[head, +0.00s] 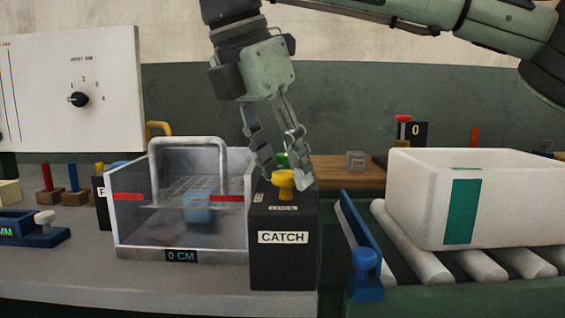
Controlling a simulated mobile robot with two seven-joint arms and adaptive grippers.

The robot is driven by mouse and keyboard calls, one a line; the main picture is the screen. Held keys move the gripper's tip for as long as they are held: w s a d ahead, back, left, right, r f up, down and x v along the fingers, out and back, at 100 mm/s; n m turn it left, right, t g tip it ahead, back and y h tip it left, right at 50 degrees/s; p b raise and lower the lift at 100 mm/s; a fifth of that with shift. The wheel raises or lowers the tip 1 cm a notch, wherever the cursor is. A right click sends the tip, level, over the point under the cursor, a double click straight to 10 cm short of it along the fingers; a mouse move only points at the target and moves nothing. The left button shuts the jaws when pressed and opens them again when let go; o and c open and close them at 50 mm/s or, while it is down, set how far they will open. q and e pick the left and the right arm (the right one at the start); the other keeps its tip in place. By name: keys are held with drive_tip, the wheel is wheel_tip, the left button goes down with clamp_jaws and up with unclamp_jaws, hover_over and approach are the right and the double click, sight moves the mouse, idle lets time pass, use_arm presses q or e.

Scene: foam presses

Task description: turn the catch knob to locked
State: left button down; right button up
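The yellow catch knob (284,186) stands on top of a black box labelled CATCH (283,254) in the head view. Small markings on the box's top face are too small to read, so the knob's setting cannot be told. My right gripper (284,176) points down at the knob, one finger on either side of it. Its fingers are apart, and I see no clear contact with the knob. My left gripper is not in view.
A clear-walled press (180,238) with a grey handle, a blue block inside and a 0 CM label adjoins the box's left. A blue stop (365,262) and a roller conveyor with a white bin (415,205) lie right. A green button (281,159) is behind.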

drive_tip(key=shift+o, duration=0.2)
drive_tip(key=v, duration=1.2)
drive_tip(key=shift+d, duration=0.1)
